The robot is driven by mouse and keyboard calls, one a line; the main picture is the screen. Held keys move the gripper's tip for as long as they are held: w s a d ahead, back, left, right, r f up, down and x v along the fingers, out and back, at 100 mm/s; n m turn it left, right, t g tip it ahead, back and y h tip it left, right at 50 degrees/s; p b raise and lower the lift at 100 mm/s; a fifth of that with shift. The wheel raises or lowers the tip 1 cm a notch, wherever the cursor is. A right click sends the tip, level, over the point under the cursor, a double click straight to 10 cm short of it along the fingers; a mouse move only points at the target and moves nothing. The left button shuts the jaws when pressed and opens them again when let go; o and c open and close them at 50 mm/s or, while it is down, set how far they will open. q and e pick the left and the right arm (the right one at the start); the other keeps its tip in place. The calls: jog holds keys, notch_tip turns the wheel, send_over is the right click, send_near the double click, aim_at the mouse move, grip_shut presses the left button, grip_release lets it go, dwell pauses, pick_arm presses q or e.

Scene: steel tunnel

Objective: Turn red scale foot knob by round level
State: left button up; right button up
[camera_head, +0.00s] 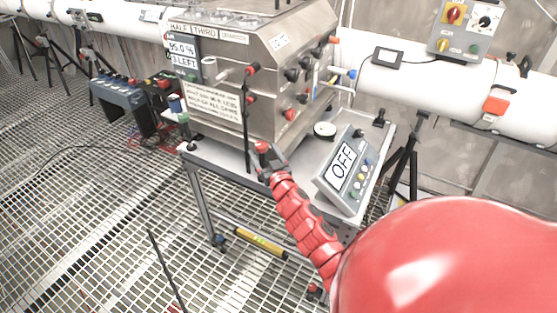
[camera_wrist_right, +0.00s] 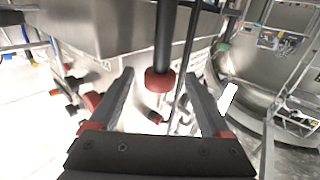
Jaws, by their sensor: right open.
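A red knob (camera_head: 262,147) stands near the front edge of the metal table, beside a thin black rod. In the right wrist view a red knob (camera_wrist_right: 158,80) on a black rod lies between the fingertips. My right gripper (camera_head: 270,160) is open, its fingers on either side of that knob; contact cannot be told. A small round white disc (camera_head: 324,130), which looks like the round level, lies on the table to the right. My left gripper is not in view.
A grey panel reading OFF (camera_head: 342,165) stands right of my gripper. A large steel box (camera_head: 245,75) with levers and knobs rises behind. White pipes (camera_head: 400,85) run along the wall. The grating floor (camera_head: 90,210) at left is mostly clear.

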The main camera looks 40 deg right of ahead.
jog(key=b+v, duration=0.1)
jog(key=v, duration=1.4)
